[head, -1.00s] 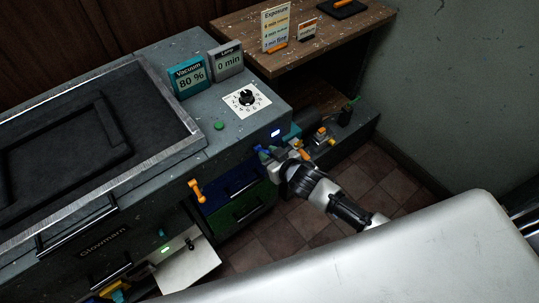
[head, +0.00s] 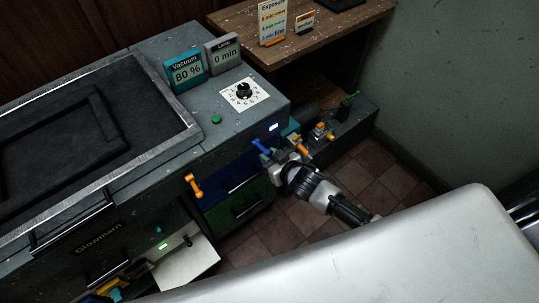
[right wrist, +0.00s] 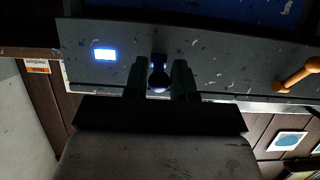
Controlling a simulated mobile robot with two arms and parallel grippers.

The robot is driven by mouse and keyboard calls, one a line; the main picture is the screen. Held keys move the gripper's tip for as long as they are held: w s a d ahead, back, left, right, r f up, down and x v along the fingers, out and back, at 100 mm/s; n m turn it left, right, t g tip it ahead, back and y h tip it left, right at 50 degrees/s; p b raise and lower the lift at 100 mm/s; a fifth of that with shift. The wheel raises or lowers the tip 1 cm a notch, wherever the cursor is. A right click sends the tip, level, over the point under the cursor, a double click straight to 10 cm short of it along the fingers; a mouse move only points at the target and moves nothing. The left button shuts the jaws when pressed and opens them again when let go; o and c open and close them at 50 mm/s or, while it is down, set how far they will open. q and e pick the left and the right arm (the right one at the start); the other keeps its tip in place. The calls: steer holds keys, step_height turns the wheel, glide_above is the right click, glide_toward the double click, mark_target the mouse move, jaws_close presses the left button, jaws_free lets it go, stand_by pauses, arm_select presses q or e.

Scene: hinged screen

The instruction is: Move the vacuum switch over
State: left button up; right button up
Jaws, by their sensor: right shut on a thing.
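A blue switch lever (head: 261,146) sticks out from the front of the grey cabinet, just below a small lit display (head: 273,127). My right gripper (head: 274,153) is at this lever. In the right wrist view its two dark fingers (right wrist: 159,80) stand on either side of the lever's dark blue knob (right wrist: 158,76) and are shut on it. No label on the lever is readable. A teal sign (head: 187,73) on the cabinet top reads "Vacuum 80 %". My left gripper is not in view.
An orange lever (head: 193,185) is on the same cabinet front, to the left. A black dial (head: 243,91) and a green button (head: 216,119) are on top. A grey "0 min" sign (head: 224,54) stands beside the teal one. A wooden shelf (head: 335,35) is behind.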

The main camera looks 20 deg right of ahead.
steer(key=shift+s+f, duration=0.1)
steer(key=shift+f, duration=0.1)
steer(key=shift+f+b, duration=0.6)
steer(key=shift+f, duration=0.15)
steer(key=shift+w+f+b, duration=0.2)
steer(key=shift+f+b, duration=0.45)
steer(key=shift+f, duration=0.15)
steer(key=shift+a, duration=0.1)
